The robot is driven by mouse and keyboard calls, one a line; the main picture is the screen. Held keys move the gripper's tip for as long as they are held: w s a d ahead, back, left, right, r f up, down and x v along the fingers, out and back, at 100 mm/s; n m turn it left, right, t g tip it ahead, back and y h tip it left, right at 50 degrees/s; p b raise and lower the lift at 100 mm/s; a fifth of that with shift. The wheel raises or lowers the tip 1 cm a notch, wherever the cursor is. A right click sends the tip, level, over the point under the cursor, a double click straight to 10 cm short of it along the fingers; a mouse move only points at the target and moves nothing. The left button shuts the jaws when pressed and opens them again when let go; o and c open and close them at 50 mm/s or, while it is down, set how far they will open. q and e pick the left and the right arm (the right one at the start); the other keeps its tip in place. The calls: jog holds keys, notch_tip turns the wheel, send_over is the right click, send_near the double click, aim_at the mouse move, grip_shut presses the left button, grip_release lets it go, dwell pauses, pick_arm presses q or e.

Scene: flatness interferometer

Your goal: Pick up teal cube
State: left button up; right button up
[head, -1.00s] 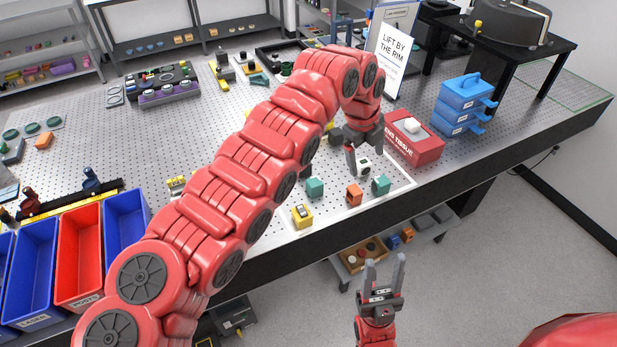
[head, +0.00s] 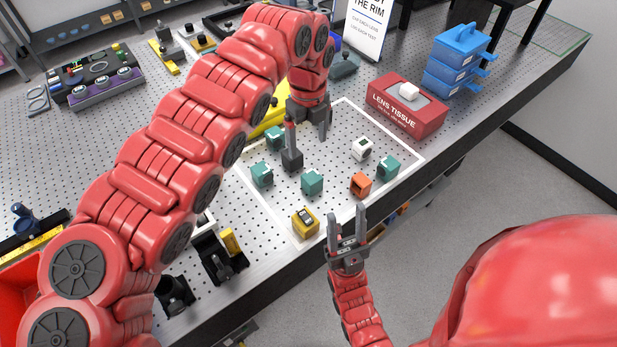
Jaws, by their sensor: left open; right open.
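Several teal cubes lie in the white-outlined area of the perforated table: one at the right (head: 388,167), one in the middle (head: 312,182), one at the left (head: 262,173) and one farther back (head: 274,137). My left gripper (head: 308,142) points down, open and empty, above and behind the middle teal cube. A dark block (head: 292,160) shows right at its left fingertip; I cannot tell whether they touch. My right gripper (head: 346,210) is open and empty at the table's front edge, its fingers pointing up in the picture, just below the orange cube (head: 360,184).
A white cube (head: 361,148) and a yellow cube (head: 305,222) share the outlined area. A red lens tissue box (head: 405,108) and stacked blue cases (head: 458,62) stand at the right. Black fixtures (head: 220,258) sit at the front left. A sign (head: 367,25) stands behind.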

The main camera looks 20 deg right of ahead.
pick_arm(q)
jog(key=p, duration=0.3)
send_near(312, 176)
jog(key=f, duration=0.2)
jog(key=a+f, duration=0.1)
jog(key=f, duration=0.2)
jog(key=shift+w+f, duration=0.15)
jog(key=f, duration=0.1)
jog(key=f+p, duration=0.1)
jog(key=d+f, duration=0.1)
jog(key=shift+s+f+p, duration=0.35)
jog(key=shift+p, duration=0.05)
jog(key=shift+f, duration=0.65)
jog(key=shift+w+f, duration=0.15)
jog(key=shift+f, duration=0.05)
grip_shut()
